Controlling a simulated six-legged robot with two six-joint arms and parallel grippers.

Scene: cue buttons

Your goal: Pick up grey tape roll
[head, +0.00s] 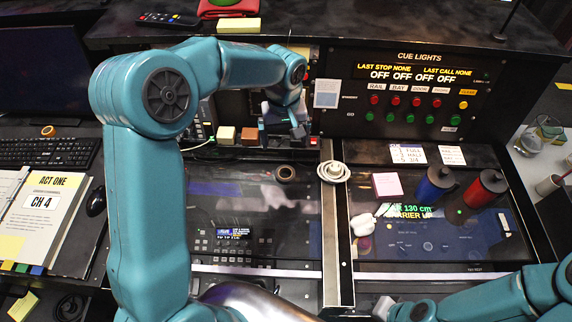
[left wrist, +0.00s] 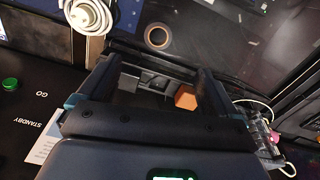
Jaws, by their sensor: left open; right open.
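A small dark grey tape roll (head: 285,172) lies flat on the glossy desk panel, left of the metal strip. It also shows in the left wrist view (left wrist: 147,37), beyond my fingertips. My left gripper (head: 283,133) is open and empty, behind the roll and apart from it. In the left wrist view the two fingers of my left gripper (left wrist: 157,75) stand wide apart. My right gripper (head: 385,307) is low at the front edge, far from the roll; its fingers are partly hard to make out.
A white coil (head: 333,180) sits on the metal strip (head: 338,240) right of the roll. A white lumpy object (head: 362,224), pink notes (head: 387,184) and red-and-blue cylinders (head: 433,186) lie further right. The cue-light panel (head: 400,95) rises behind. The panel in front of the roll is mostly clear.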

